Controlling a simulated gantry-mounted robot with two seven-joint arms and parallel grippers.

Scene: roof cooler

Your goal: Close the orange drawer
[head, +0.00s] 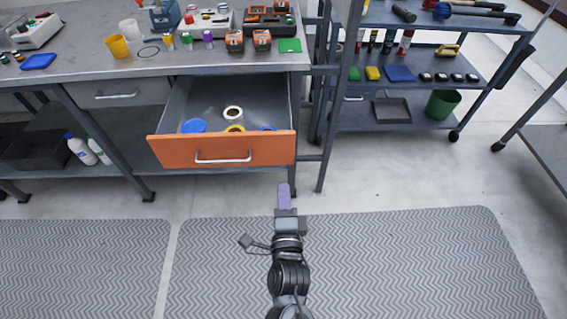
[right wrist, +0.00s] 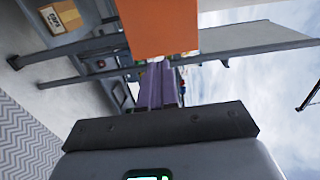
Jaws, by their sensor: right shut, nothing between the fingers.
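The orange drawer (head: 222,150) stands pulled out from under the metal workbench, with a pale bar handle (head: 223,158) on its front. Inside it lie a few rolls of tape, white, yellow and blue. My right gripper (head: 284,187) is shut and empty, its purple fingers just below and in front of the drawer's right end in the head view. In the right wrist view the shut fingers (right wrist: 158,85) point toward the orange drawer front (right wrist: 158,25), which fills the upper middle. I cannot tell whether they touch it. My left gripper is not in view.
The workbench top (head: 110,62) carries cups, bottles and orange-black power tools. A closed grey drawer (head: 116,93) is left of the orange one. A shelf cart (head: 415,118) stands at the right. Grey mats (head: 360,265) cover the clear floor in front.

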